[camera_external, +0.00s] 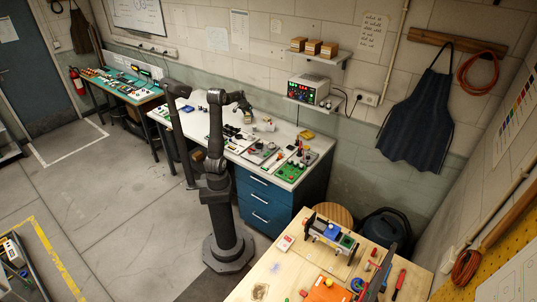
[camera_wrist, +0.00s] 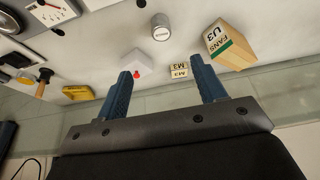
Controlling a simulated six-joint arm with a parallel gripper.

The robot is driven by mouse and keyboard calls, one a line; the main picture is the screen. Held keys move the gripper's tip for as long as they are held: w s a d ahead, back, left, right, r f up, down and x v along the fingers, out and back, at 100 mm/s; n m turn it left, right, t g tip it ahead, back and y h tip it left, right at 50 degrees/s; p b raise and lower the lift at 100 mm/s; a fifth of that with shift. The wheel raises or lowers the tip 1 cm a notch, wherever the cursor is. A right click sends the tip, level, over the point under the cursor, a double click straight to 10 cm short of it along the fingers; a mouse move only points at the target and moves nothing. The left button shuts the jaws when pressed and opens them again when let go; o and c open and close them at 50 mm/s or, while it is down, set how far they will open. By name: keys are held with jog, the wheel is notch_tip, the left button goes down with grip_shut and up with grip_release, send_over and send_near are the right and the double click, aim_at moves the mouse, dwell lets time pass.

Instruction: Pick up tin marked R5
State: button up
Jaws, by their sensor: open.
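A small grey metal cylinder (camera_wrist: 161,33) with a pale top stands on the white bench, at the top centre of the wrist view. It looks like a tin, but I cannot read any R5 mark on it. My gripper (camera_wrist: 163,70) is open, with its two dark blue fingers spread and nothing held between them. The cylinder shows beyond the fingertips, apart from them. In the external view my gripper (camera_external: 247,113) is over the white bench; the tin is too small to tell there.
In the wrist view a cardboard box marked FANS U3 (camera_wrist: 231,47) stands beyond the right finger. Small M3 boxes (camera_wrist: 179,71) and a white block with a red button (camera_wrist: 137,65) show between the fingers. A yellow item (camera_wrist: 77,92) lies left. Panels crowd the upper left.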

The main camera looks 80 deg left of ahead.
aim_at(254, 127)
jog(key=shift+w, duration=0.1)
jog(key=w+a+f+n, duration=0.1)
jog(key=f, duration=0.3)
jog(key=w+a+f+n, duration=0.1)
jog(key=w+a+f, duration=0.1)
jog(key=f, duration=0.2)
jog(key=w+a+f+n+g, duration=0.1)
jog(key=f, duration=0.3)
jog(key=shift+w+a+f+n+y, duration=0.15)
jog(key=shift+w+n+y, duration=0.25)
jog(key=shift+s+d+x, duration=0.1)
jog(key=shift+s+x, duration=0.05)
jog(key=shift+x, duration=1.15)
jog(key=shift+s+d+x, duration=0.15)
jog(key=shift+x, duration=1.15)
jog(key=shift+f, duration=0.1)
jog(key=c, duration=1.1)
